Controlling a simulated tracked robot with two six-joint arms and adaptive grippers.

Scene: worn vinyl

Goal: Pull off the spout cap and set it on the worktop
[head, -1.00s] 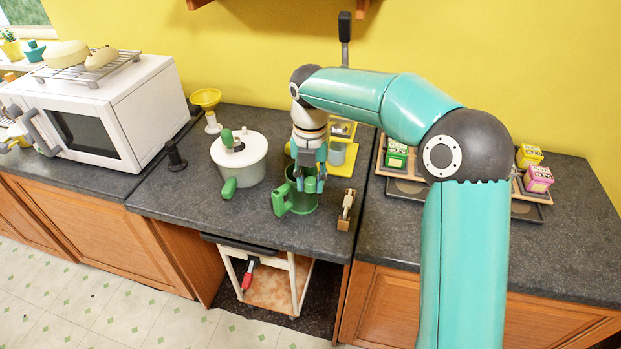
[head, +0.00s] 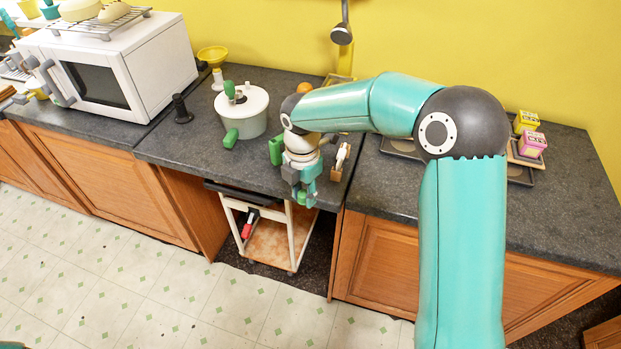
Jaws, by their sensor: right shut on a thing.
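My right gripper (head: 306,197) points down at the front edge of the worktop (head: 190,148). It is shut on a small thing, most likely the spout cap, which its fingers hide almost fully. The green jug (head: 276,150) stands on the worktop just behind the gripper. Only its green handle side shows; my right arm hides the rest, so I cannot see its spout. My left gripper is out of view.
A white pot (head: 254,108) with green handles stands left of the jug. A wooden block with a pale piece (head: 337,167) is close right of the gripper. A black stand (head: 182,109) and a microwave (head: 110,75) are further left.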

